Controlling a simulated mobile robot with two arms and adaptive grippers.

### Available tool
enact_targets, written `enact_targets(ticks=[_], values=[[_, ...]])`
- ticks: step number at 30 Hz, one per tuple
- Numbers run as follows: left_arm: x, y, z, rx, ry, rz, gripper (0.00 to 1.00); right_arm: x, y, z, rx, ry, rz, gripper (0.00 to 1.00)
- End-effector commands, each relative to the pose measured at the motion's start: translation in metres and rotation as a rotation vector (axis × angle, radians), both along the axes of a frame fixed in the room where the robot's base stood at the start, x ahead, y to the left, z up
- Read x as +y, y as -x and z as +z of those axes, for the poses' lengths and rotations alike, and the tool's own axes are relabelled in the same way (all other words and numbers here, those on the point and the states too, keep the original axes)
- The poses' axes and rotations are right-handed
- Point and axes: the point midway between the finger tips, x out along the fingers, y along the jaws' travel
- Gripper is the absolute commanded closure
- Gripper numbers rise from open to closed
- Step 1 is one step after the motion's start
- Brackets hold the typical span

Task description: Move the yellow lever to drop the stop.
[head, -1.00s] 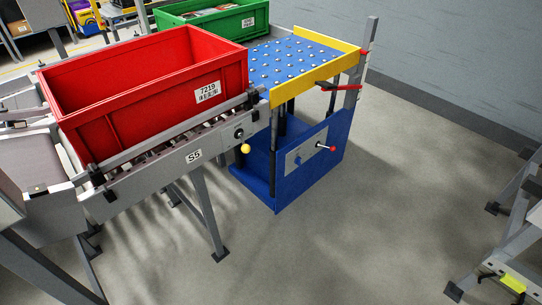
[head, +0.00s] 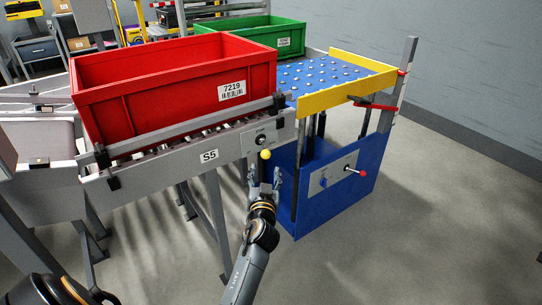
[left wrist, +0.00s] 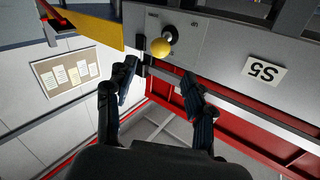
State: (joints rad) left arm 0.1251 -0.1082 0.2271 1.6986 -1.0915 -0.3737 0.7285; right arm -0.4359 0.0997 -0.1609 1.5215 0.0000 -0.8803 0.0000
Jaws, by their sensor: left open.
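The yellow lever's round knob (head: 265,154) hangs below its dark pivot on the grey side plate of conveyor S5 (head: 170,165). In the left wrist view the knob (left wrist: 160,47) shows close up, with its pivot just above and to its right. My left gripper (head: 265,172) is open just below the knob. In the left wrist view its two fingers (left wrist: 159,76) are spread, with the knob just beyond their tips and between them; nothing is held. I cannot clearly make out the stop. My right gripper is out of view.
A red crate (head: 180,95) marked 7219 sits on the conveyor. To the right stands a blue lift table (head: 330,190) with a ball-top deck, yellow rails and a red-knobbed lever (head: 361,172). A green crate (head: 291,33) is behind. The floor at right is clear.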

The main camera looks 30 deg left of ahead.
Motion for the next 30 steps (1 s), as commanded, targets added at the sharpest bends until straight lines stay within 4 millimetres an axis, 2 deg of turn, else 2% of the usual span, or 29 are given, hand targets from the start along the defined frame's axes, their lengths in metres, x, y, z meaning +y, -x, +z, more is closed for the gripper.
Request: enact_targets(ticks=[6, 12, 18, 27, 30], values=[[0.026, -0.042, 0.001, 0.000, -0.002, 0.000, 0.46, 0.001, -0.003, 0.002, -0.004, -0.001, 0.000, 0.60], [0.042, -0.070, -0.001, 0.001, -0.002, -0.001, 0.46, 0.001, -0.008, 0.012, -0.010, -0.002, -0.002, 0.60], [0.050, -0.083, -0.001, 0.002, 0.000, -0.001, 0.46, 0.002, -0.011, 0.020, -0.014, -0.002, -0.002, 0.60], [0.051, -0.084, -0.001, 0.001, 0.001, -0.002, 0.46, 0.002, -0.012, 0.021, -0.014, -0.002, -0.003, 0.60], [0.051, -0.084, -0.001, 0.001, 0.001, -0.002, 0.67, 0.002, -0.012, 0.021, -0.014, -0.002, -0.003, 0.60]])
